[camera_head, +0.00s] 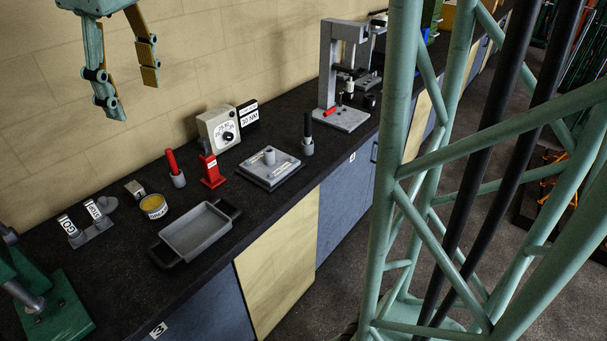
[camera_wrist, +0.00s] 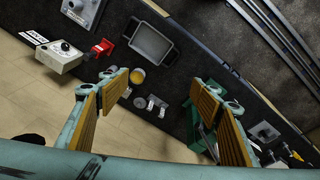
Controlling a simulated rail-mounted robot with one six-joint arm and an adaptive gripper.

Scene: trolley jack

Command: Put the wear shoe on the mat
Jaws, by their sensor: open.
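My gripper (camera_head: 131,98) is open and empty, high above the left part of the bench in the head view. In the wrist view its two orange-padded fingers (camera_wrist: 157,90) stand wide apart, with bench items far below between them. I cannot tell for certain which piece is the wear shoe. A small grey block (camera_head: 134,188) lies behind a tin of yellow paste (camera_head: 153,206) and may be it. No mat can be told apart from the dark bench top (camera_head: 130,255).
A grey tray (camera_head: 195,232) with black handles sits at the bench's front. Two labelled gauge pieces (camera_head: 80,226) stand left of the tin. A red bottle-shaped tool (camera_head: 211,172), a dial box (camera_head: 218,128), a grey plate (camera_head: 270,167) and a press (camera_head: 343,75) stand to the right.

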